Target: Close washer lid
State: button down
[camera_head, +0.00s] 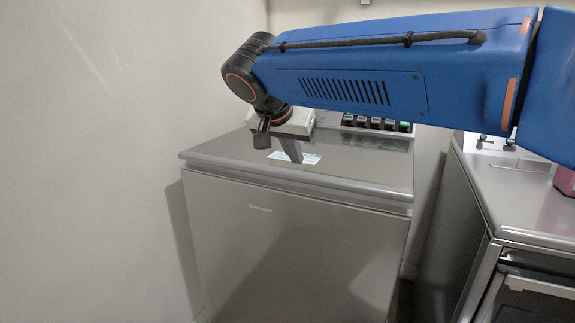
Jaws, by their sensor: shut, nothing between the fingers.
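The washer (290,240) is a grey metal box in the middle of the camera_head view. Its lid (345,170) lies flat or nearly flat across the top, with a glossy surface and a small pale label. A thin line runs between the lid's front edge and the body; I cannot tell whether the lid is fully seated. My gripper (262,134) is shut and empty over the left rear part of the lid. I cannot tell whether its fingers touch the lid. My blue arm hides part of the washer's back.
A control panel with dark buttons (375,123) stands behind the lid. A wall (90,160) is close on the left. Another grey appliance (520,190) stands on the right with a pink object (566,180) on top; a narrow gap separates it from the washer.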

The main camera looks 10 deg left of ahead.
jog(key=s+v, duration=0.1)
jog(key=v, duration=0.9)
jog(key=s+d+f, duration=0.1)
jog(key=d+f, duration=0.3)
jog(key=d, duration=0.3)
jog(key=s+d+f+n+g, duration=0.1)
jog(key=d+f, duration=0.3)
jog(key=d, duration=0.4)
jog(key=s+d+f+n+g, duration=0.1)
jog(key=d+f, duration=0.4)
jog(key=d, duration=0.3)
jog(key=shift+s+d+y, duration=0.15)
jog(key=shift+d+y, duration=0.1)
jog(key=shift+y, duration=0.15)
jog(key=s+d+f, duration=0.6)
jog(key=s+f, duration=0.1)
jog(key=f, duration=0.3)
jog(key=s+d+f+n+y, duration=0.1)
jog(key=s+d+f, duration=0.6)
jog(key=f, duration=0.3)
jog(key=shift+s+n+g+y, duration=0.3)
jog(key=shift+s+g, duration=0.1)
jog(key=shift+s, duration=0.3)
jog(key=c, duration=2.4)
grip_release()
jog(key=shift+r, duration=0.1)
jog(key=shift+c, duration=0.2)
